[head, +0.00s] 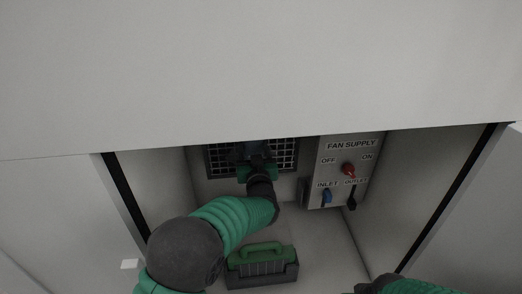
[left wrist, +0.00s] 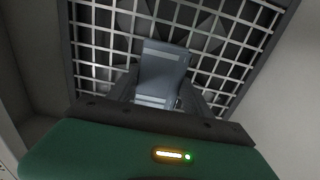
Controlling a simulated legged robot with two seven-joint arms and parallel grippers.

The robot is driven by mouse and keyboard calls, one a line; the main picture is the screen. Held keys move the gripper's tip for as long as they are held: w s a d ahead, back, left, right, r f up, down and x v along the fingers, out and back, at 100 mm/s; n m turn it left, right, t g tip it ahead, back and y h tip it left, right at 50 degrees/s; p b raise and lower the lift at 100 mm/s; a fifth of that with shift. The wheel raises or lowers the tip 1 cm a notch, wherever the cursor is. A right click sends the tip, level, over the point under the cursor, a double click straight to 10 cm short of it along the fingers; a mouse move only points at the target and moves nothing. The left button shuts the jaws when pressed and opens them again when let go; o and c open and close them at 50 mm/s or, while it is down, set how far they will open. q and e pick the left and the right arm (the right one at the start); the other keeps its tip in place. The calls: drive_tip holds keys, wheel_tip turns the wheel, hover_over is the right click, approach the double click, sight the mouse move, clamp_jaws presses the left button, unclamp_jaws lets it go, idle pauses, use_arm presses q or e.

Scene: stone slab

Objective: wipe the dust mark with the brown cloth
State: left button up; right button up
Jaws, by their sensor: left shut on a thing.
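I see no brown cloth and no dust mark in either view. My left gripper (head: 255,160) is at the metal grille (head: 219,160) in the back wall of the recess. In the left wrist view the gripper (left wrist: 162,95) is shut on a grey block (left wrist: 165,70) in front of the grille bars (left wrist: 100,42). I cannot tell whether the block is fixed to the grille. My right arm shows only in part at the lower right of the head view, and its fingertips are out of sight.
A green-handled item (head: 262,249) sits in a grey holder (head: 262,279) on the recess floor. Side walls flank the recess.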

use_arm(q)
drive_tip(key=shift+s+a+f+b, duration=0.1)
drive_tip(key=shift+s+a+b, duration=0.3)
drive_tip(key=shift+a, duration=0.75)
drive_tip(key=shift+s+a+b, duration=0.1)
drive_tip(key=shift+a+b, duration=0.5)
drive_tip(key=shift+a, duration=0.55)
drive_tip(key=shift+s+a+f+b, duration=0.15)
drive_tip(key=shift+a+b, duration=0.35)
drive_tip(key=shift+a, duration=0.65)
drive_tip(key=shift+s+a+r, duration=0.2)
drive_tip(key=shift+a, duration=0.2)
drive_tip(key=s+d+b, duration=0.1)
drive_tip(key=s, duration=0.5)
drive_tip(key=shift+d, duration=0.2)
